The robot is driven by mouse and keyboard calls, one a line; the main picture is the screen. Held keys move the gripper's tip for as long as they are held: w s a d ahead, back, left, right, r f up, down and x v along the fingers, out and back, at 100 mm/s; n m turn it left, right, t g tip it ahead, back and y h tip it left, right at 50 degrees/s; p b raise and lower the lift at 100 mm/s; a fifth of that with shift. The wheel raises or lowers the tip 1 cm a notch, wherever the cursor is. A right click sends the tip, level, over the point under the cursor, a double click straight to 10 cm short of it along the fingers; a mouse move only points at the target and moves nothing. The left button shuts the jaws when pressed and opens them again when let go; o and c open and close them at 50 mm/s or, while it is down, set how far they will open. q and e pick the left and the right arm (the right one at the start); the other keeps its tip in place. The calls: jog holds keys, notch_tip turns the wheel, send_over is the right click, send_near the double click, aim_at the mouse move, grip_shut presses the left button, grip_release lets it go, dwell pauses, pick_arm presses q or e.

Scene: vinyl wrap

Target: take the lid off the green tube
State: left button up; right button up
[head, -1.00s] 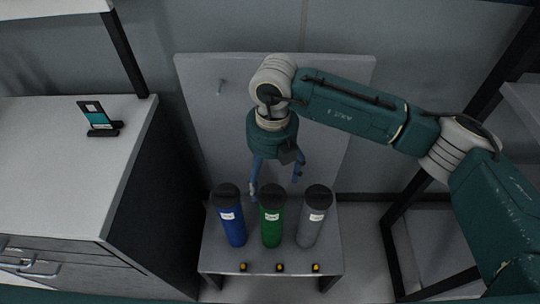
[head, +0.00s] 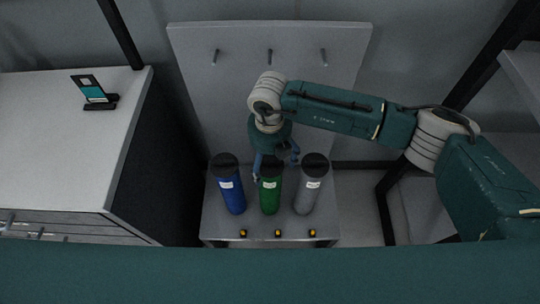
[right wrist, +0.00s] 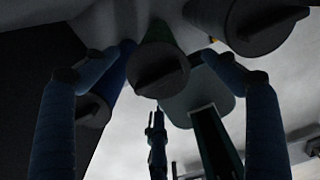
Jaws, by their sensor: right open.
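The green tube (head: 269,198) stands upright between the blue tube (head: 232,198) and the grey tube (head: 306,199) on a small grey stand. Its black lid (head: 269,168) is on its top, partly behind my right gripper. My right gripper (head: 276,163) points down at the green tube's lid, its blue fingers open. In the right wrist view, the black lid (right wrist: 160,72), with a raised bar across it, shows between the two open fingers (right wrist: 160,60). I cannot tell whether a finger touches it. My left gripper is not in view.
The blue and grey tubes, also lidded, stand close on either side. Orange-topped buttons (head: 278,233) line the stand's front. A back panel (head: 335,75) with pegs rises behind. A white counter (head: 60,150) with a small display is at left, a dark-framed shelf (head: 516,75) at right.

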jog(key=c, duration=1.2)
jog(key=shift+r, duration=0.15)
jog(key=shift+r+p, duration=0.8)
jog(key=shift+r, duration=0.55)
